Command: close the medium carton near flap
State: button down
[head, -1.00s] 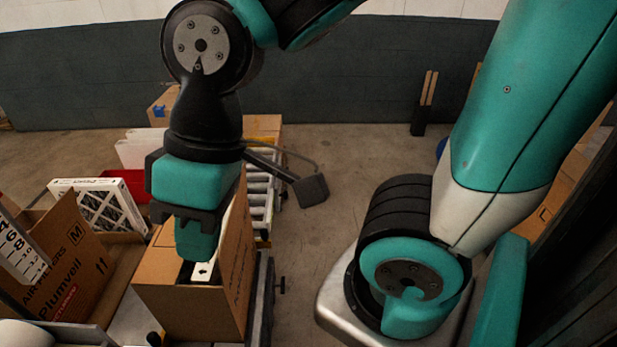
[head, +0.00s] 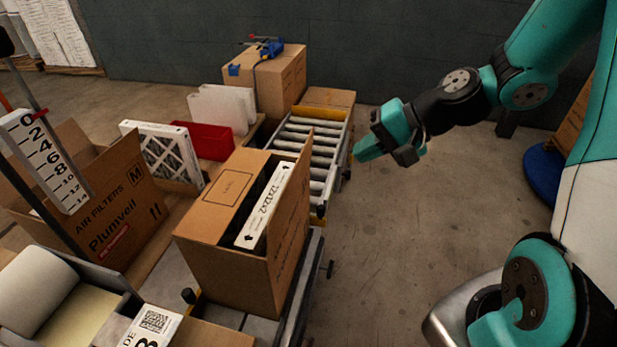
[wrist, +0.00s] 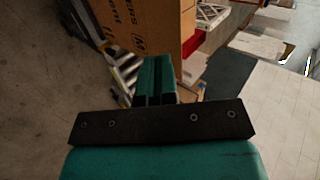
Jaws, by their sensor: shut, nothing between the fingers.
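The medium carton (head: 235,265) stands on the conveyor in the middle of the head view. Its left top flap (head: 228,190) lies flat over part of the opening. Its right flap (head: 290,205) stands upright. Between them a filter with a white printed edge (head: 264,205) shows inside. My gripper (head: 362,152) is shut and empty, right of the carton, in the air and clear of it. In the wrist view the shut fingers (wrist: 156,80) show below a brown carton face (wrist: 150,28) marked M; they appear apart from it.
An open carton (head: 120,205) printed Plumvell, a framed filter (head: 165,155) and a red bin (head: 205,138) stand to the left. Conveyor rollers (head: 310,150) run behind the carton. A closed carton with a blue tool (head: 270,75) is farther back.

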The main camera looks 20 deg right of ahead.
jog(key=f, duration=0.1)
jog(key=p, duration=0.2)
send_near(295, 172)
jog(key=shift+m, duration=0.3)
jog(key=x, duration=0.6)
jog(key=shift+s+d+f, duration=0.2)
jog(key=shift+d+f, duration=0.05)
jog(key=shift+w+a, duration=0.35)
jog(key=shift+a, duration=0.05)
